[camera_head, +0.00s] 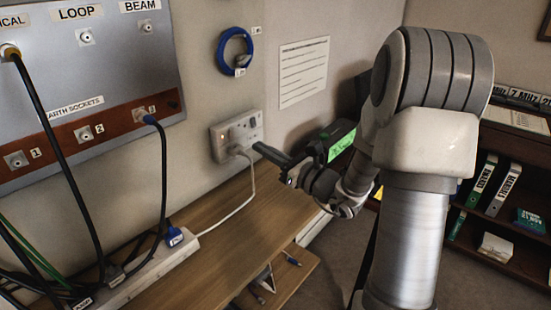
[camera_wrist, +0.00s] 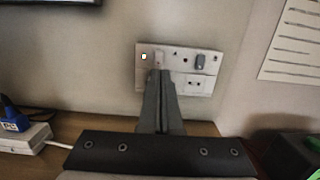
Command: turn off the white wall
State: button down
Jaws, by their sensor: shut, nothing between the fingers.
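The white wall socket plate (camera_head: 229,133) is mounted on the wall above the wooden desk, and it also shows in the wrist view (camera_wrist: 208,84).
A white cable (camera_head: 248,190) runs from the socket to a power strip (camera_head: 150,268) on the desk (camera_head: 225,220). A grey panel (camera_head: 90,75) with hanging cables is at the left. A blue cable coil (camera_head: 222,50) and a paper sheet (camera_head: 303,72) are on the wall.

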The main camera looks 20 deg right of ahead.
aim_at(233, 131)
jog(key=b+x, duration=0.1)
jog(key=x, duration=0.6)
jog(key=shift+w+a+r, duration=0.1)
jog(key=shift+w+a, duration=0.1)
jog(key=shift+w, duration=0.05)
